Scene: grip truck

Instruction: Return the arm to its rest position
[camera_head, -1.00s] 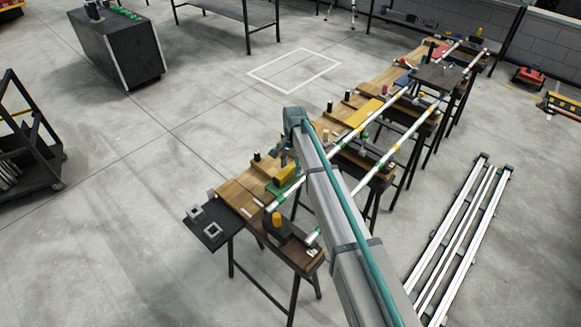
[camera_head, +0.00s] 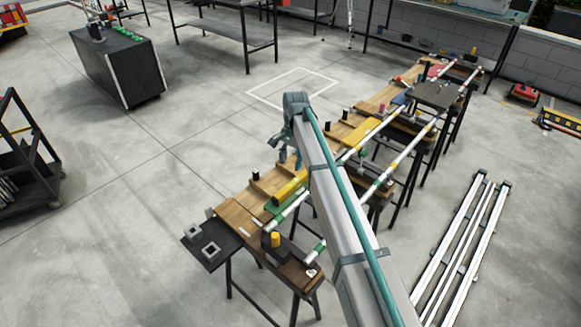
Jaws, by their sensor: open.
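My arm (camera_head: 335,215) reaches up from the bottom of the picture over a long wooden workbench with white rails. My gripper (camera_head: 290,163) hangs at the far end of the arm, beside its teal-capped tip. Its fingers are apart and I see nothing between them. It shows just above a yellow block (camera_head: 290,187) with a green piece (camera_head: 274,209) beside it on the bench. The gripper looks clear of the block, but its exact height is hard to tell. The arm hides part of the bench and rails behind it.
The wooden bench (camera_head: 236,212) runs from lower middle to upper right, with a dark side tray (camera_head: 199,254) at its near end. A rack of white rails (camera_head: 463,249) lies on the right. A black cabinet (camera_head: 118,65) stands at upper left.

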